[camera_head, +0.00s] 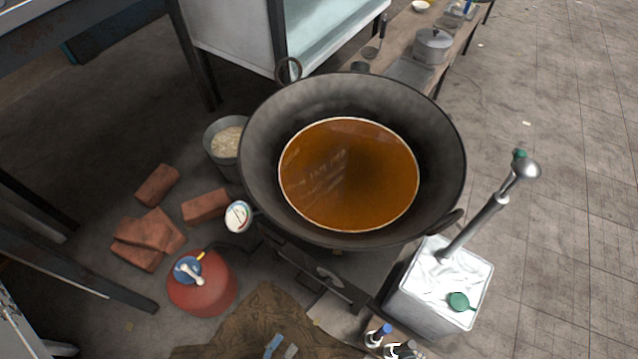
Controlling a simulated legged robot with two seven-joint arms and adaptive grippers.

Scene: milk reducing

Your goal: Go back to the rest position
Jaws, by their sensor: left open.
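Two small blue-grey pieces at the bottom edge, left of centre, look like the fingertips of my left gripper (281,348). They are apart with nothing seen between them, over a brown cloth (258,318). The rest of that gripper is out of the picture. My right gripper cannot be made out. A large dark wok (262,128) full of brown-orange liquid (350,175) stands in the middle, well beyond the left gripper.
A red gas cylinder (208,291) and bricks (150,232) are at left. Small bottles (380,338) stand at the bottom. A bucket (215,150) is beside the wok. The tiled floor at far right is clear.

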